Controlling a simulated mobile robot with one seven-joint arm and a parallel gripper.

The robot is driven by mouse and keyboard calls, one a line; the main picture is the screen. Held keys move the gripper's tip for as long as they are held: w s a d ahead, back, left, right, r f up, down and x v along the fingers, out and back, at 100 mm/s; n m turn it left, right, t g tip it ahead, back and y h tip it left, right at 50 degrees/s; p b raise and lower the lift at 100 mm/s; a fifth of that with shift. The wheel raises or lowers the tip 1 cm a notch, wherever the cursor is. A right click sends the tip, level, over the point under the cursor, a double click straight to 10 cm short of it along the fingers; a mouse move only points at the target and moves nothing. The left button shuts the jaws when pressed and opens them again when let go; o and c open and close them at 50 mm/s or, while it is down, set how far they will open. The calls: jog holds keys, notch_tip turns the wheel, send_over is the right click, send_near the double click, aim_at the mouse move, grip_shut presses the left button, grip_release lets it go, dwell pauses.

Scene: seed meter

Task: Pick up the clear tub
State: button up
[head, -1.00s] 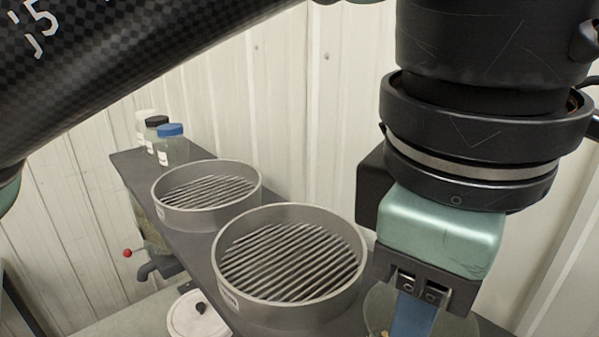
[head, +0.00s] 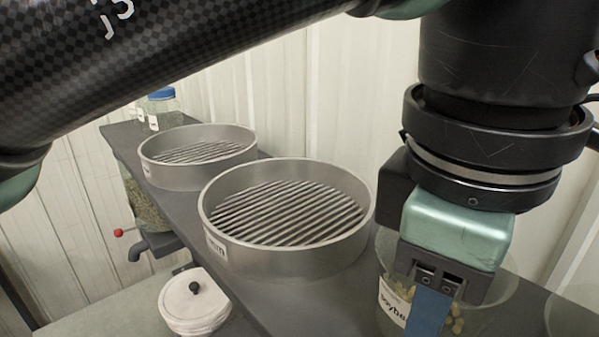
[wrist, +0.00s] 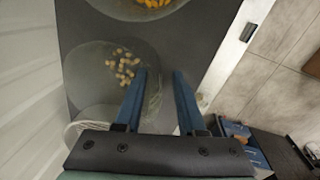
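A clear tub (head: 393,302) with a white label that seems to read "soybe…" and pale beans inside stands on the dark shelf in the head view, partly hidden behind my gripper (head: 430,312). In the wrist view the clear tub (wrist: 90,72) is left of centre, with the beans on its bottom. My gripper (wrist: 160,72) is open, its two blue fingers apart with nothing held between them. The left finger overlaps the tub's right side and the right finger is outside it. I cannot tell whether either finger touches the wall.
Two grey slatted sieves (head: 212,240) (head: 150,172) stand left on the shelf (head: 180,215). Blue-lidded jars (head: 163,112) are farther back. Another clear container (head: 575,312) is at the right edge. A tub with orange grains (wrist: 118,8) is at the wrist view's top. A white lidded pot (head: 190,315) sits below.

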grip_shut()
dwell(1.4)
